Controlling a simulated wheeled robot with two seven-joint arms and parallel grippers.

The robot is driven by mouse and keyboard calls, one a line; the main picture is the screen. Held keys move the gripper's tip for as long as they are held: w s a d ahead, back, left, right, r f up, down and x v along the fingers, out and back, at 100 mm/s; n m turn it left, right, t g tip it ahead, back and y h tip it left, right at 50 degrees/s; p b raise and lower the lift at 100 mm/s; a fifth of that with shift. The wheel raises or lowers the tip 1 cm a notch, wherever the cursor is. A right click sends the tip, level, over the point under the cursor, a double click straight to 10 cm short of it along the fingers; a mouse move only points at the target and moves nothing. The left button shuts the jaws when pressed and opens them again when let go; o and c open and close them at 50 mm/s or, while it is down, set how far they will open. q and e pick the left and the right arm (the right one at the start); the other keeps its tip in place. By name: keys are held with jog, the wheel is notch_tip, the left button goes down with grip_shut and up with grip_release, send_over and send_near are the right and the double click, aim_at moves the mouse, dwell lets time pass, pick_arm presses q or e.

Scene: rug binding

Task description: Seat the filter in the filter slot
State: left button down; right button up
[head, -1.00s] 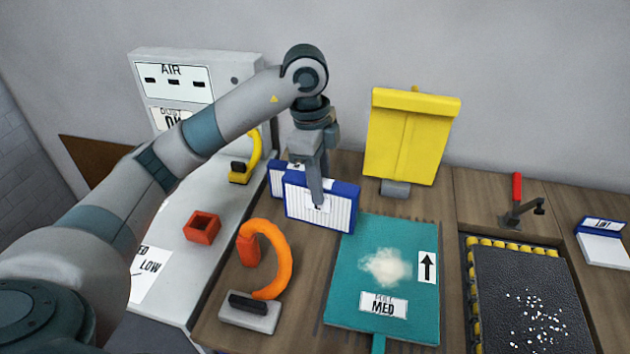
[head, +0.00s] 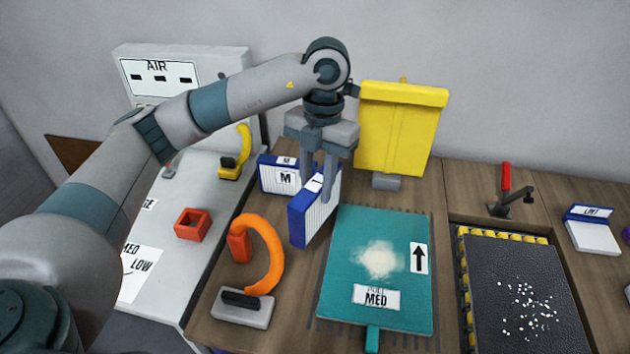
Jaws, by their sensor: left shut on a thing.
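My left gripper (head: 318,188) points down and is shut on a filter (head: 300,224), a blue-framed panel with white pleats. The filter stands upright above the bench, turned so that a narrow blue side faces me. Whether its bottom touches the bench is not clear. A second blue-framed filter (head: 269,179), marked M, stands behind it to the left. I cannot make out the filter slot for certain. A grey cabinet (head: 122,62) marked AIR, with dark openings in its panel, stands at the left, partly hidden by my left arm. My right gripper is not in view.
A teal board (head: 345,255) with fluff and a MED label lies right of the filter. An orange curved handle (head: 268,250) stands in front.

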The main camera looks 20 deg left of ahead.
aim_at(319, 212)
pick_arm(q)
jog(key=m, duration=0.6)
jog(key=shift+s+d+y, duration=0.25)
jog(key=shift+y, duration=0.05)
jog(key=m, duration=0.3)
jog(key=shift+s+d+m+t, duration=0.15)
jog(key=shift+m+t, duration=0.15)
jog(key=shift+m, duration=0.1)
jog(key=m, duration=0.3)
jog(key=shift+s+d+m+y, duration=0.2)
jog(key=shift+m+y, duration=0.1)
jog(key=shift+m, duration=0.1)
jog(key=m, duration=0.3)
jog(key=shift+s+d+f+m+t, duration=0.1)
jog(key=shift+s+m+t, duration=0.1)
jog(key=shift+m+t, duration=0.2)
jog(key=m, duration=0.6)
jog(key=s+m+t, duration=0.1)
jog(key=m, duration=0.2)
jog(key=shift+d+f, duration=0.1)
jog(key=shift+d, duration=0.15)
jog(key=m, duration=0.2)
jog(key=m+h, duration=0.1)
jog(key=m, duration=0.5)
jog(key=shift+s+d, duration=0.2)
jog(key=shift+s, duration=0.15)
